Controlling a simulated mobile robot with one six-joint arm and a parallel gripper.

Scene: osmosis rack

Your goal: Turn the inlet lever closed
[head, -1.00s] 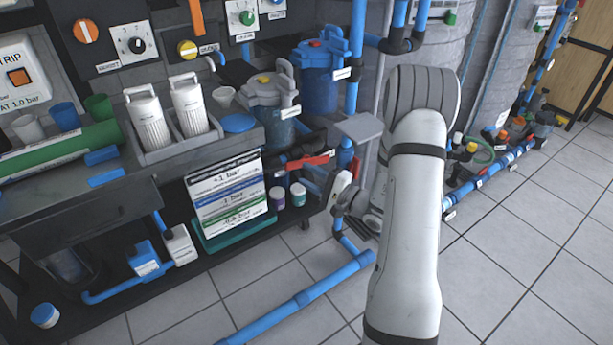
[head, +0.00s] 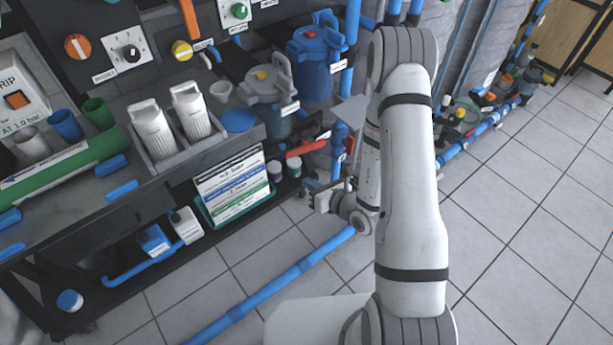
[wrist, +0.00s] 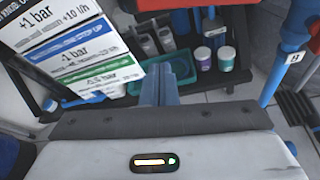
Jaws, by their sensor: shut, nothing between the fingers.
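A red lever (head: 307,147) sits on dark pipework at the right end of the rack, below the blue-lidded filter housing (head: 314,60). I cannot read whether a label marks it as the inlet. A red part at the top edge of the wrist view (wrist: 150,4) looks like the same lever, cut off by the frame. My gripper (head: 320,200) is below the lever and apart from it, partly hidden by my wrist in the head view. In the wrist view its fingers (wrist: 159,85) are together with nothing between them, in front of the rack's lower shelf.
A pressure sign board (head: 232,187) in a green tray stands left of my gripper. Small lidded jars (wrist: 214,58) stand on the lower shelf. A vertical blue pipe (wrist: 286,60) is at the right. A blue floor pipe (head: 270,292) crosses the tiles; open floor lies right.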

